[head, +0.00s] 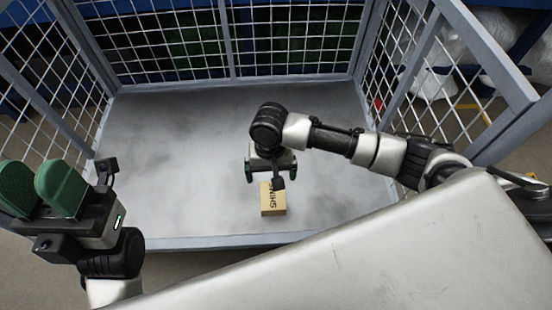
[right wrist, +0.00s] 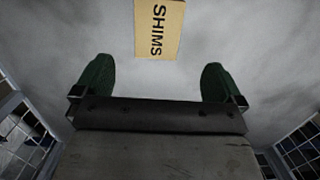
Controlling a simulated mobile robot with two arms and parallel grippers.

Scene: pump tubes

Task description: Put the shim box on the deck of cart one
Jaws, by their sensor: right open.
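The shim box (head: 273,204) is a small tan carton with "SHIMS" printed on it. It appears to rest on the grey deck (head: 190,130) of the mesh-sided cart, near the deck's front edge. My right gripper (head: 271,176) is open and empty over the deck, just behind the box, and covers part of it in the head view. In the right wrist view the box (right wrist: 158,28) lies beyond the open fingers, apart from them. My left gripper (head: 40,188), with green fingers, is at the left, outside the cart's front; the gap between its fingers is unclear.
Wire mesh walls (head: 290,40) close the cart's back and sides. A low front rim (head: 215,242) runs along the deck near the box. The rest of the deck is bare. White wrapped goods (head: 470,45) stand outside at the right.

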